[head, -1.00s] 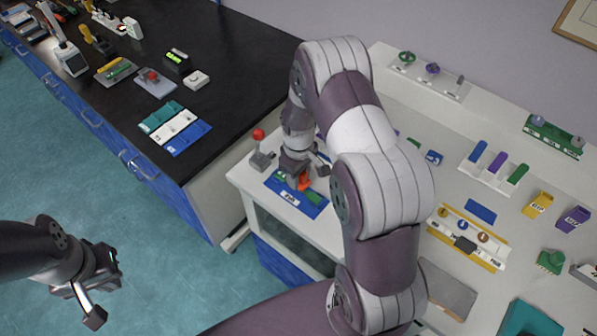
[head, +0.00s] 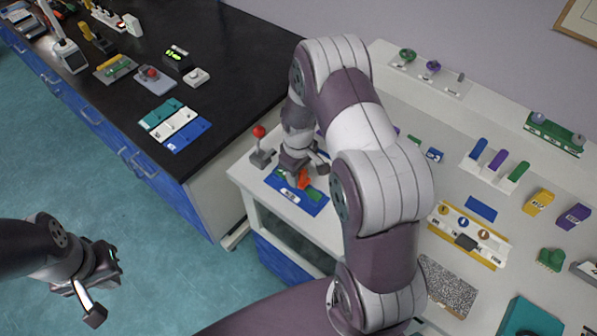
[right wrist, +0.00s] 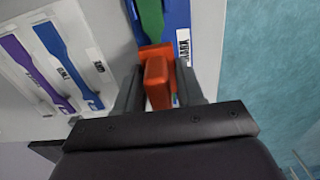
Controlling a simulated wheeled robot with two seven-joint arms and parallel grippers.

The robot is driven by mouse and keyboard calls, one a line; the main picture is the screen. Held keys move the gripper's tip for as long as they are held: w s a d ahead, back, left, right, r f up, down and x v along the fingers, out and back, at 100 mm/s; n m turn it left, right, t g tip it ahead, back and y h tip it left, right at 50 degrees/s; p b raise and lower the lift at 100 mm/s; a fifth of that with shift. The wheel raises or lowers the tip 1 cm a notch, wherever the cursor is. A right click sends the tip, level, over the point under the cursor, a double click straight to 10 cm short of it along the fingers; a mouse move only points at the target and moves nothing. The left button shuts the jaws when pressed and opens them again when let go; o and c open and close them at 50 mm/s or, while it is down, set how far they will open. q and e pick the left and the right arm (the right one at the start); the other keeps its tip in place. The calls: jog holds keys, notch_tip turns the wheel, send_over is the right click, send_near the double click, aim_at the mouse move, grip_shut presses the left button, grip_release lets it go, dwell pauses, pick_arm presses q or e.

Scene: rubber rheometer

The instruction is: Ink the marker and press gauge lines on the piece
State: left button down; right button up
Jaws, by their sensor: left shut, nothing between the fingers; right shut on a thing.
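My right gripper (head: 301,176) is shut on an orange marker (head: 305,182) over a blue mat (head: 313,208) on the white table. In the right wrist view the orange marker (right wrist: 157,72) sits between both fingers (right wrist: 159,90). A green piece (right wrist: 151,18) lies on the blue mat (right wrist: 178,14) just beyond the marker; it also shows in the head view (head: 315,194). Whether the marker touches the piece or mat cannot be told. My left gripper (head: 97,297) is shut and empty, away from the tables over the floor.
A red-knobbed lever (head: 260,142) stands left of the mat. A white rack (head: 488,175) holds blue, purple and green pieces. Right of my arm are a yellow-edged tray (head: 483,261) and a speckled plate (head: 447,287). The black bench (head: 215,75) holds several instruments.

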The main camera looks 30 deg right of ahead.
jog(key=shift+f, duration=0.3)
dwell(1.0)
notch_tip(320, 180, up, 7)
jog(key=p, duration=0.6)
jog(key=shift+r, duration=0.1)
